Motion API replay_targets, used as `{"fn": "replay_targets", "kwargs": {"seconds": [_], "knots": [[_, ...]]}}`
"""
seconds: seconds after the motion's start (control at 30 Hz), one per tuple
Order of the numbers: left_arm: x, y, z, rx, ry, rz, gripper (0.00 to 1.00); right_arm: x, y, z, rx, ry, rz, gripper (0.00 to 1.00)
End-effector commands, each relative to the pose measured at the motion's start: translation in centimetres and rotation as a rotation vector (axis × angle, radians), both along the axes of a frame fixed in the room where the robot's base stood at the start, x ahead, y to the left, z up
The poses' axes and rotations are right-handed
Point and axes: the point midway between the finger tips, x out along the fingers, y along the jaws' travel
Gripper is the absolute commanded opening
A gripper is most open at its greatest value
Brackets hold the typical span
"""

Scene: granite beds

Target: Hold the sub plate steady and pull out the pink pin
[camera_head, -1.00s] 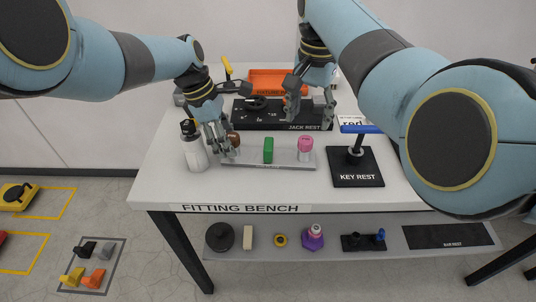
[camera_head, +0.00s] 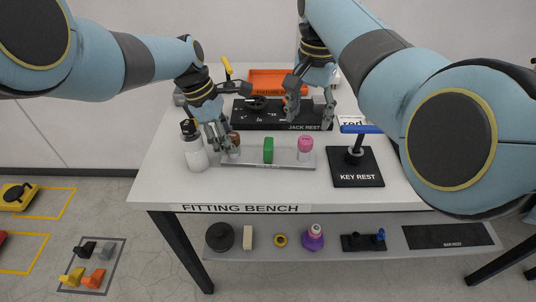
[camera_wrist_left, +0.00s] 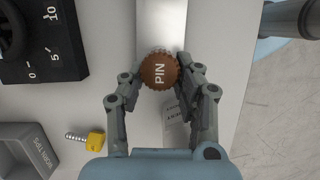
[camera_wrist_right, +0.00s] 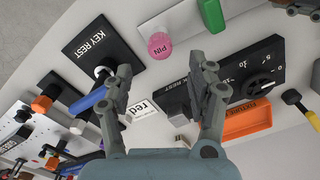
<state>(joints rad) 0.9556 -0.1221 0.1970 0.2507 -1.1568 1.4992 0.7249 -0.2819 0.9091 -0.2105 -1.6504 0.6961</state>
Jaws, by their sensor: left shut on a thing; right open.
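The sub plate (camera_head: 285,163) is a light grey bar lying on the bench. A brown pin (camera_head: 235,141) stands at its left end, a green block (camera_head: 268,150) in the middle and the pink pin (camera_head: 305,146) at its right end. My left gripper (camera_head: 222,145) is shut on the brown pin, whose knurled top marked PIN (camera_wrist_left: 159,71) sits between the fingertips in the left wrist view. My right gripper (camera_head: 308,112) is open and empty, above the bench behind the plate. The pink pin top (camera_wrist_right: 160,46) shows ahead of it in the right wrist view.
A white bottle (camera_head: 195,153) stands just left of my left gripper. The black key rest (camera_head: 358,178) with a blue-handled key is right of the plate. The black jack rest (camera_head: 262,121) and an orange tray (camera_head: 268,77) lie behind. The bench front is clear.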

Motion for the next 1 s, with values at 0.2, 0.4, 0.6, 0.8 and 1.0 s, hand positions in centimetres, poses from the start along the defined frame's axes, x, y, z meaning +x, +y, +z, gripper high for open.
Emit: {"fn": "replay_targets", "kwargs": {"seconds": [0.2,0.4,0.6,0.8,1.0], "knots": [[0.0,0.0,0.0,0.0,-0.001,0.0,0.0,0.0,0.0,0.0,0.0,0.0,0.0,0.54],[0.0,0.0,0.0,0.0,-0.001,0.0,0.0,0.0,0.0,0.0,0.0,0.0,0.0,0.54],[0.0,0.0,0.0,0.0,-0.001,0.0,0.0,0.0,0.0,-0.5,0.0,0.001,0.0,0.54],[0.0,0.0,0.0,0.0,-0.001,0.0,0.0,0.0,0.0,-1.6,0.0,0.001,0.001,0.54],[0.0,0.0,0.0,0.0,-0.001,0.0,0.0,0.0,0.0,-2.7,0.0,0.001,0.001,0.54]]}}
